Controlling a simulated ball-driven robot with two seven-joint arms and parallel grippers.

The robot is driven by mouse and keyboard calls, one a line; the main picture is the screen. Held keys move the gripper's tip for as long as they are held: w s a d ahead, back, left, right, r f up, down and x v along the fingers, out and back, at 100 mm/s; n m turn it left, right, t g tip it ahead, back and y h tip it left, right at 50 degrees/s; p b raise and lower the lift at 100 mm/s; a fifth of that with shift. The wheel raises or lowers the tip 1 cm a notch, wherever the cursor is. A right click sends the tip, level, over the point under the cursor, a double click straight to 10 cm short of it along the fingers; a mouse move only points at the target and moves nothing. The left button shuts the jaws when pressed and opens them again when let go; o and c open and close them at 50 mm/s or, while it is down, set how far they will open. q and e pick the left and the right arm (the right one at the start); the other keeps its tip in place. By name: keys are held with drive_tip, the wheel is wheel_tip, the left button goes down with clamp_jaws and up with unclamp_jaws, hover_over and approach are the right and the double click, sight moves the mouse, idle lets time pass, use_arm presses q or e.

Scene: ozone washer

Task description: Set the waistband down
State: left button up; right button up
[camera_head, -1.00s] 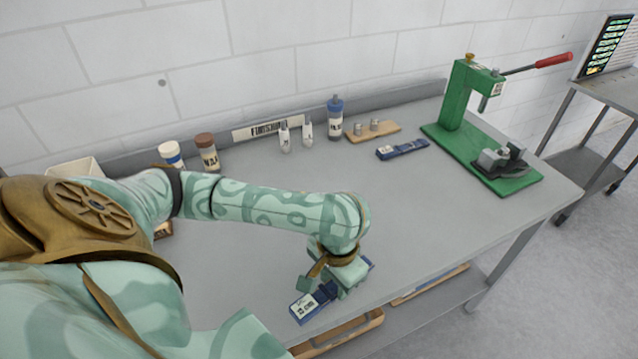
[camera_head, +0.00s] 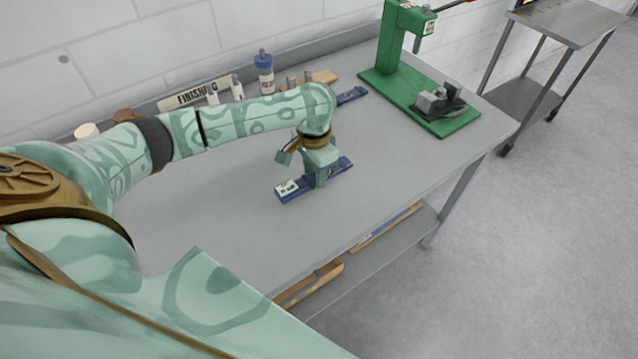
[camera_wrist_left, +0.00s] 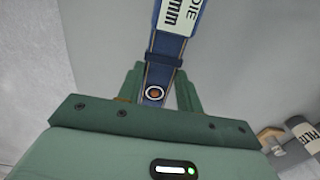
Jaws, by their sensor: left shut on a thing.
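The waistband (camera_head: 289,188) is a dark blue strip with a white printed label, over the grey worktable (camera_head: 225,235). My left gripper (camera_head: 318,183) points down and is shut on its middle, so the strip sticks out on both sides. The strip is low over the tabletop; I cannot tell whether it touches. In the left wrist view the blue strip (camera_wrist_left: 165,45) runs between the fingers of my left gripper (camera_wrist_left: 159,88), its label reading partly "DIE mm". My right gripper is not in view.
A green press (camera_head: 400,75) stands at the far right of the table. Another blue strip (camera_head: 351,96) lies beside it. A blue-capped bottle (camera_head: 264,75) and a "FINISHING" sign (camera_head: 194,94) stand along the back. The tabletop around the waistband is clear.

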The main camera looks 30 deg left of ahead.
use_arm(q)
drive_tip(key=shift+w+f, duration=0.55)
drive_tip(key=shift+f, duration=0.15)
drive_tip(key=f, duration=0.1)
drive_tip(key=f+b, duration=0.2)
drive_tip(key=shift+w+f, duration=0.25)
drive_tip(key=shift+f, duration=0.1)
drive_tip(key=shift+r, duration=0.15)
drive_tip(key=o, duration=1.1)
wheel_tip(320, 180, up, 12)
drive_tip(key=p, duration=0.5)
